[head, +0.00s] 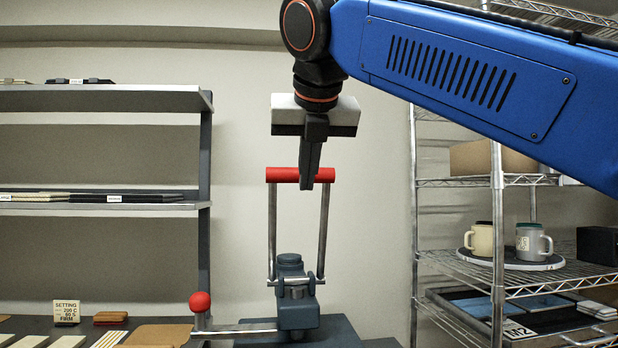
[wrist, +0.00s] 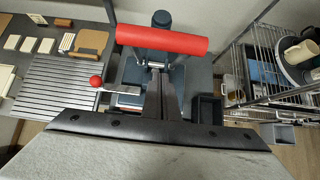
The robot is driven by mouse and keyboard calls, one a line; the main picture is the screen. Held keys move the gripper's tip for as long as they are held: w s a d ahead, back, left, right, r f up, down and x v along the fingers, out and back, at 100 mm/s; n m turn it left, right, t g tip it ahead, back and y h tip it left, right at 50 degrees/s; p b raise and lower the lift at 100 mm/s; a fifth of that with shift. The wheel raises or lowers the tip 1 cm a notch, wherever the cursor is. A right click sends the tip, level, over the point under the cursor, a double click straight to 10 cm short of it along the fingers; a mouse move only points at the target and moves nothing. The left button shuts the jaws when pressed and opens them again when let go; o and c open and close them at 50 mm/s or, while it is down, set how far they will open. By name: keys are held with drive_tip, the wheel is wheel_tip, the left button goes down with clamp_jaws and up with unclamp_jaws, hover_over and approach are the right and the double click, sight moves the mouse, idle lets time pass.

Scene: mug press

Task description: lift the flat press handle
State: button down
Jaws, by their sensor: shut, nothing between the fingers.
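The press (head: 297,305) is dark blue-grey. Its handle is a red crossbar (head: 283,174) on two upright metal rods, standing raised above the press body. The red crossbar also shows in the wrist view (wrist: 160,40), lying across the upper middle. My gripper (head: 308,186) points down with its fingers together and empty. In the head view its fingertips overlap the right half of the crossbar, in front of it. In the wrist view my gripper (wrist: 156,72) ends just below the bar; whether it touches cannot be told.
A low horizontal lever with a red ball knob (head: 200,302) extends left from the press. Grey shelves (head: 100,98) stand left. A wire rack at right holds a cream mug (head: 479,240) and a grey mug (head: 533,243) on a round tray (head: 505,264).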

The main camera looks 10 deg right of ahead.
wheel_tip(320, 180, up, 8)
drive_tip(key=s, duration=0.2)
drive_tip(key=shift+s+r, duration=0.2)
drive_tip(key=shift+r, duration=0.05)
idle(0.8)
